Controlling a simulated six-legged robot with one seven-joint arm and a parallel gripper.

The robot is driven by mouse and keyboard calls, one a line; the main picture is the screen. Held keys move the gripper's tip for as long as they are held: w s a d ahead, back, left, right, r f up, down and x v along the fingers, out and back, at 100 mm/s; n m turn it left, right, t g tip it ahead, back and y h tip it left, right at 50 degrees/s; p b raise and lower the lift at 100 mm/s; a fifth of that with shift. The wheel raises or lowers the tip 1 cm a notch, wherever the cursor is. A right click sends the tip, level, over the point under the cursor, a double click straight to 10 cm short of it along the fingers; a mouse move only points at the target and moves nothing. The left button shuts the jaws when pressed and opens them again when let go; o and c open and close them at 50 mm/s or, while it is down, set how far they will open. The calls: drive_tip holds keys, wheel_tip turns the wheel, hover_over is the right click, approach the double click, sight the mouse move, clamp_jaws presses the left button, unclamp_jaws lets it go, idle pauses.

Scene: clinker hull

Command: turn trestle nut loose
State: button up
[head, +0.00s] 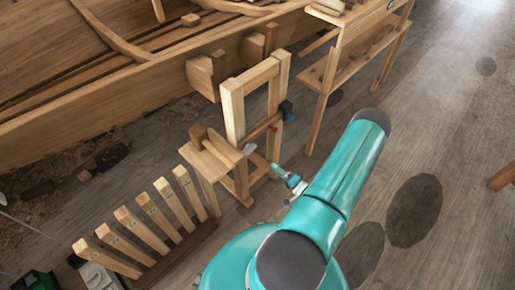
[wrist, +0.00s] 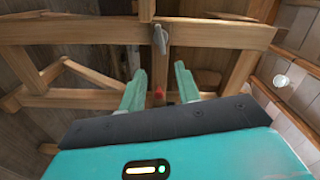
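The wooden trestle (head: 235,112) stands beside the boat hull, with an upright frame on top. In the wrist view a grey metal nut (wrist: 159,38), shaped like a small lever, sits on a wooden crossbeam (wrist: 95,31). I cannot tell for sure which small part it is in the head view. A small red part (wrist: 159,95) shows beyond and between my fingers; a red spot also shows on the trestle in the head view (head: 273,130). My gripper (wrist: 160,80) is open and empty, its teal fingers apart, pointing at the trestle. The nut lies beyond the fingertips, untouched.
A mallet (head: 205,138) lies on a low wooden stand in front of the trestle. A rack of upright wooden pieces (head: 150,222) stands at lower left. The clinker hull (head: 130,85) fills the back left; a wooden bench (head: 340,70) stands behind. Floor at right is mostly clear.

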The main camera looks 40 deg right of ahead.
sight(249, 148)
drive_tip(key=w, duration=1.3)
drive_tip(key=shift+w+a, duration=0.25)
drive_tip(key=shift+a, duration=0.15)
drive_tip(key=shift+c, duration=0.4)
drive_tip(key=c, duration=0.6)
